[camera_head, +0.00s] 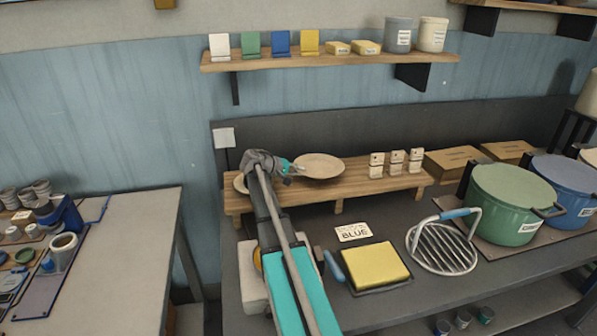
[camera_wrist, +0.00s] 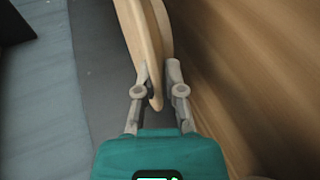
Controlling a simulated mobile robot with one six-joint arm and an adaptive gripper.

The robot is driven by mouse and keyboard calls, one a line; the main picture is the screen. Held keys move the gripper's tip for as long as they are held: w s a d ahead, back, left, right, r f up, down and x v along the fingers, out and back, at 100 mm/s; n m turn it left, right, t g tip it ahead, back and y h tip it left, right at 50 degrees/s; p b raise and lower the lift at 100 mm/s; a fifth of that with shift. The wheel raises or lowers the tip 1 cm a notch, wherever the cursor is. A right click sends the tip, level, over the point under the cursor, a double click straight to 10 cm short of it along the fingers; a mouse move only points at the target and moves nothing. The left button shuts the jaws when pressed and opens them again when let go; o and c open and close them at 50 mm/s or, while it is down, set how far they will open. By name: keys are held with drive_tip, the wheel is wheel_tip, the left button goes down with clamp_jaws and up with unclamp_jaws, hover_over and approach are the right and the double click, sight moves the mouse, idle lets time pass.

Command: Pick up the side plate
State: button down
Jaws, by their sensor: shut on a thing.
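A round cream plate (camera_head: 319,165), which I take for the side plate, is at the wooden riser's back edge, left of its middle. My gripper (camera_head: 294,169) is at the plate's left edge. In the wrist view my gripper (camera_wrist: 157,80) is shut on the plate's rim (camera_wrist: 136,35), with a finger on each side. The plate shows there edge-on, as two pale curved edges close together. I cannot tell whether the plate touches the riser.
The wooden riser (camera_head: 375,185) also holds several small labelled blocks (camera_head: 396,162). In front are a yellow pad (camera_head: 376,264), a wire rack (camera_head: 443,250) and a BLUE card (camera_head: 353,232). A green pot (camera_head: 500,204) stands right. A wall shelf (camera_head: 330,59) hangs above.

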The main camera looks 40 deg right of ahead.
drive_tip(key=s+r+p, duration=0.1)
drive_tip(key=r+p, duration=0.1)
drive_tip(key=s+r+p, duration=0.2)
drive_tip(key=s+a+r+p, duration=0.1)
drive_tip(key=s+r, duration=0.1)
drive_tip(key=shift+r+p, duration=0.3)
drive_tip(key=shift+p, duration=0.1)
drive_tip(key=s+a+r+p, duration=0.1)
drive_tip(key=s+r+p, duration=0.2)
drive_tip(key=s, duration=0.6)
drive_tip(key=shift+a+r+p, duration=0.25)
drive_tip(key=shift+r+p, duration=0.1)
